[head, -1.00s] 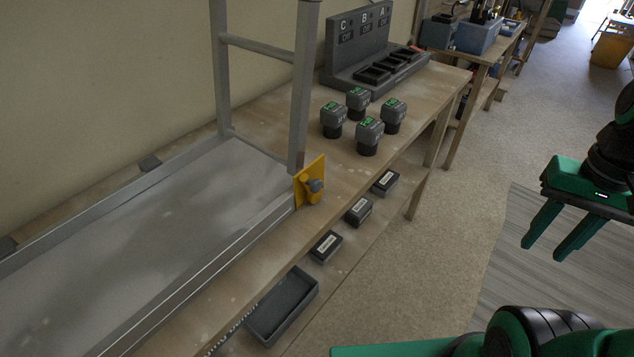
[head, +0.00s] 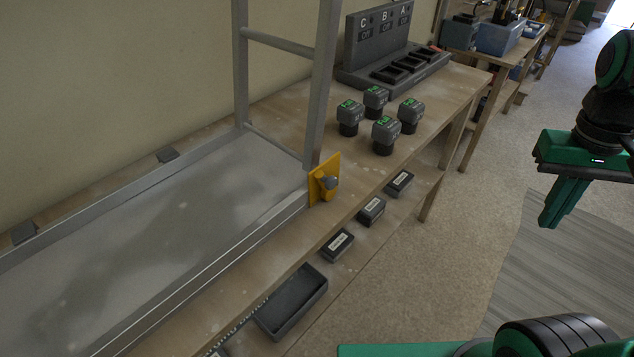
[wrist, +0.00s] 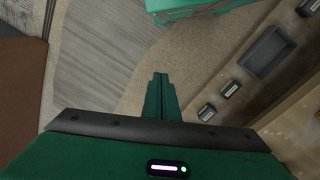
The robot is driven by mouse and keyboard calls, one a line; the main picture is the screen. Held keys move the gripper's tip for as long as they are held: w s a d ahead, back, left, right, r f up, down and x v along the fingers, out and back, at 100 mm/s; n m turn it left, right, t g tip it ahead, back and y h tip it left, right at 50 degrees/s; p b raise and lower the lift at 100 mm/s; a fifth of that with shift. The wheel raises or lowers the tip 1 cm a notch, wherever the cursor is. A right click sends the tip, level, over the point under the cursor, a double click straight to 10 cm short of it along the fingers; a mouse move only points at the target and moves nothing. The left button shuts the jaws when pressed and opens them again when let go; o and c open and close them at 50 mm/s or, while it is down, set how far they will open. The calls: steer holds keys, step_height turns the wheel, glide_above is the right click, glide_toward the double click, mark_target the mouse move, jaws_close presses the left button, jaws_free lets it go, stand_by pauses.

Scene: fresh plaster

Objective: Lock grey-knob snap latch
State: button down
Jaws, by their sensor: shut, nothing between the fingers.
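My green gripper (head: 549,222) hangs at the right of the head view, over the floor, pointing down and well apart from the latch. Its fingers are together and empty. They also show closed in the wrist view (wrist: 158,78). The latch is not seen in the wrist view.
Several battery packs (head: 385,134) stand on the wooden bench before a grey charger (head: 385,60) marked C, B, A. Small dark boxes (head: 337,245) and an open black tray (head: 292,302) sit on the lower shelf. The floor between bench and gripper is clear.

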steer(key=w+a+r+n+h, duration=0.2)
steer(key=w+a+r+n, duration=0.2)
steer(key=w+a, duration=0.45)
step_height(320, 180, up, 4)
steer(key=f+n+t, duration=0.1)
steer(key=n+t, duration=0.2)
steer(key=n, duration=0.3)
glide_above(329, 186)
steer(key=w+d, duration=0.1)
steer(key=d, duration=0.4)
steer(key=s+a+r+n+t, duration=0.1)
steer(key=s+a+n, duration=0.2)
steer(key=s+a, duration=0.6)
steer(key=a, duration=0.4)
steer(key=shift+r, duration=0.25)
steer(key=shift+w+d+f, duration=0.1)
steer(key=x, duration=0.9)
steer(key=shift+w+d+f, duration=0.2)
steer(key=shift+w+f, duration=0.05)
steer(key=shift+w+d+r, duration=0.15)
steer(key=shift+w+d, duration=0.5)
steer(key=shift+w, duration=0.1)
steer(key=shift+w+d+r, duration=0.2)
steer(key=shift+w+d, duration=0.45)
steer(key=shift+w, duration=0.1)
